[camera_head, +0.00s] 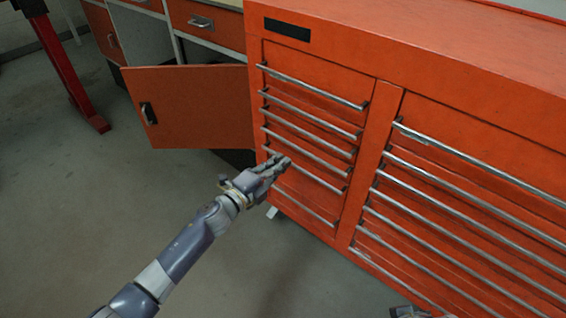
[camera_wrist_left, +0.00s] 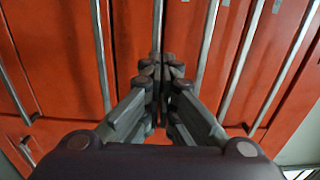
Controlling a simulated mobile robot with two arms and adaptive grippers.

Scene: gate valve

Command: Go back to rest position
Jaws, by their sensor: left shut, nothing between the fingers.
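My left gripper (camera_head: 276,168) reaches in from the lower left, in front of the left column of drawers on the orange tool cabinet (camera_head: 420,40). It is shut and empty. In the left wrist view, the fingers of my left gripper (camera_wrist_left: 162,65) meet in front of the orange drawer fronts and their metal bar handles. I cannot tell whether the fingertips touch a handle. A small part of my right arm (camera_head: 408,312) shows at the bottom edge of the head view. The state of its gripper cannot be made out.
An orange cabinet door (camera_head: 190,105) stands open to the left of the tool cabinet, near my left gripper. Long drawer handles (camera_head: 312,86) stick out from the cabinet front. A red post (camera_head: 60,60) stands at the far left. The grey floor (camera_head: 60,220) at the left is clear.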

